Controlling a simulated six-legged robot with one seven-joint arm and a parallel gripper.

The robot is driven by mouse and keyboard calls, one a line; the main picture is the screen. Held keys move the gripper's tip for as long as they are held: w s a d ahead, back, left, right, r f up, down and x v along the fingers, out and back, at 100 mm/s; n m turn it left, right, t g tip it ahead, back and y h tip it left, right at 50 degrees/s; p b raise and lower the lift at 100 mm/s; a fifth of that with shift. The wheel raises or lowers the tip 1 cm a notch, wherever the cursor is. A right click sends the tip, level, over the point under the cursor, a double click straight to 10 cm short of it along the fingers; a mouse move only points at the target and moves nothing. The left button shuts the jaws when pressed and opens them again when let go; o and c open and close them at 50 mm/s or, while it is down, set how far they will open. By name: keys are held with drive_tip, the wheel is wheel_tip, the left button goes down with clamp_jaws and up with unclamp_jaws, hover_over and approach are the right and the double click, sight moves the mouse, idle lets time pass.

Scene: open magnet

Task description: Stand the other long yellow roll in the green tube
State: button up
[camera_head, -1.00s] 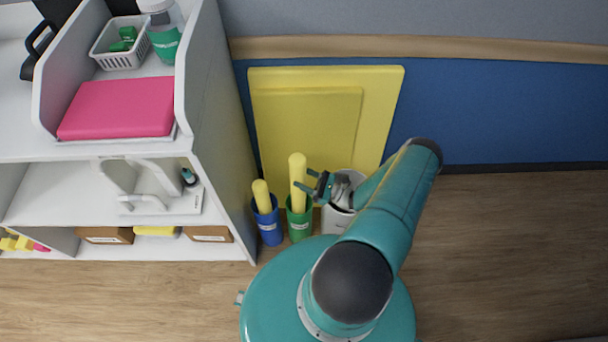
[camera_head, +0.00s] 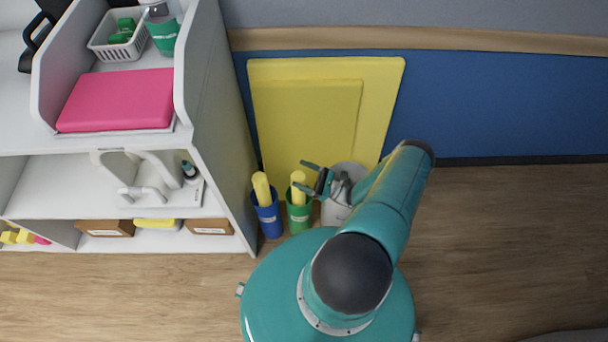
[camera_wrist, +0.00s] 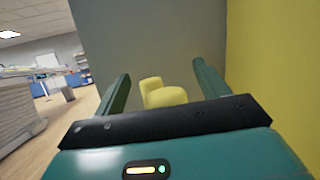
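The green tube (camera_head: 299,218) stands upright on the floor with a long yellow roll (camera_head: 298,180) in it, its top showing above the rim. The blue tube (camera_head: 269,222) is just left of it and holds another yellow roll (camera_head: 261,186). My gripper (camera_head: 302,175) is open beside the top of the roll in the green tube. In the wrist view the open fingers (camera_wrist: 160,72) are apart, with two yellow roll tops (camera_wrist: 165,97) seen beyond and between them. The lower parts of both rolls are hidden in the tubes.
A white bin (camera_head: 334,212) stands right of the green tube, partly behind my arm. Yellow panels (camera_head: 310,120) lean on the blue wall behind. A white shelf unit (camera_head: 225,150) rises close on the left. The floor (camera_head: 510,240) to the right is clear.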

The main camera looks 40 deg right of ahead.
drive_tip(key=v, duration=1.3)
drive_tip(key=shift+s+d+f, duration=0.15)
drive_tip(key=shift+s+d, duration=0.05)
drive_tip(key=shift+s, duration=0.05)
idle(0.6)
